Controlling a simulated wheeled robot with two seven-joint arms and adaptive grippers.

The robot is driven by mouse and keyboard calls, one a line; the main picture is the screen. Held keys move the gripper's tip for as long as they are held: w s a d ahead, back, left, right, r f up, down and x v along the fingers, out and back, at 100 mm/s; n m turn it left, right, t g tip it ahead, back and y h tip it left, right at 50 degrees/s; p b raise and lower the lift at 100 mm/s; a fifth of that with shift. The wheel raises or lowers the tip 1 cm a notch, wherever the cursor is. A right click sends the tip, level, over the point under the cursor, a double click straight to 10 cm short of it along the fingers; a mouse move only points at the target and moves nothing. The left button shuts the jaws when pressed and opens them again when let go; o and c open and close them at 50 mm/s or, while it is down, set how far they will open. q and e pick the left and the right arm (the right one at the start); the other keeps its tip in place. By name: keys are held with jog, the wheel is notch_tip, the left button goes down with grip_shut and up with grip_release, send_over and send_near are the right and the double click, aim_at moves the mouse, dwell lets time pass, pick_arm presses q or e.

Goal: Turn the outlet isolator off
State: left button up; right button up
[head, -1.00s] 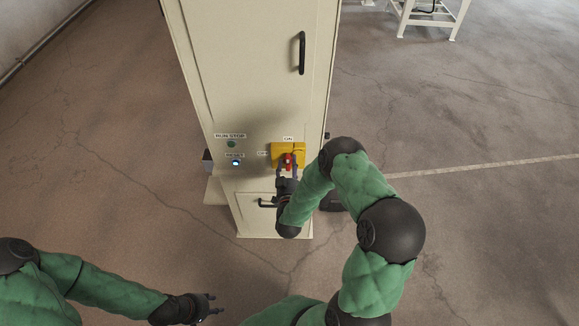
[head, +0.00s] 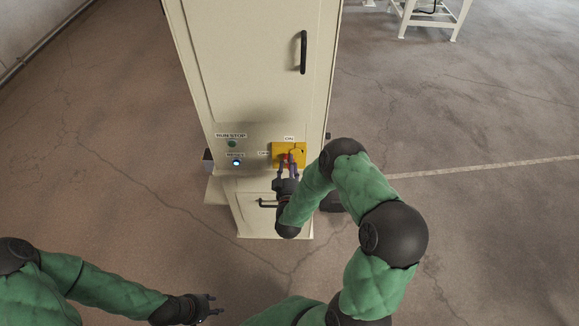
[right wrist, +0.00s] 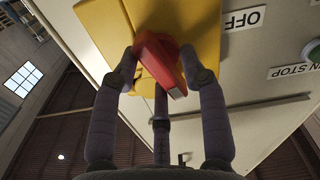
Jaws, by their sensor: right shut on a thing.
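The outlet isolator is a yellow plate (head: 299,152) with a red handle (right wrist: 158,60) on the front of the beige cabinet. An ON label (head: 289,138) is above it and an OFF label (right wrist: 243,19) is beside it, on its left in the head view. My right gripper (head: 286,167) is shut on the red handle, with a finger on each side of it. In the right wrist view the handle lies slanted between the fingertips (right wrist: 160,75). In the head view the fingers partly hide it. My left gripper (head: 217,304) is open and empty, low over the floor.
The cabinet (head: 255,70) has a black door handle (head: 303,52) higher up and a lower handle (head: 267,203) close to my right gripper. A RUN STOP control (head: 232,143) and a lit button (head: 236,162) are left of the isolator. The surrounding floor is mostly clear.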

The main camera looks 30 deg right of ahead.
jog(key=n, duration=0.7)
jog(key=shift+w+a+b, duration=0.1)
jog(key=shift+b, duration=0.25)
jog(key=n, duration=0.3)
jog(key=shift+a+n, duration=0.1)
jog(key=shift+n, duration=0.3)
jog(key=shift+w+n, duration=0.15)
jog(key=shift+n, duration=1.55)
jog(key=shift+a, duration=0.1)
jog(key=o, duration=0.8)
jog(key=shift+o, duration=0.2)
jog(key=shift+a+f, duration=0.1)
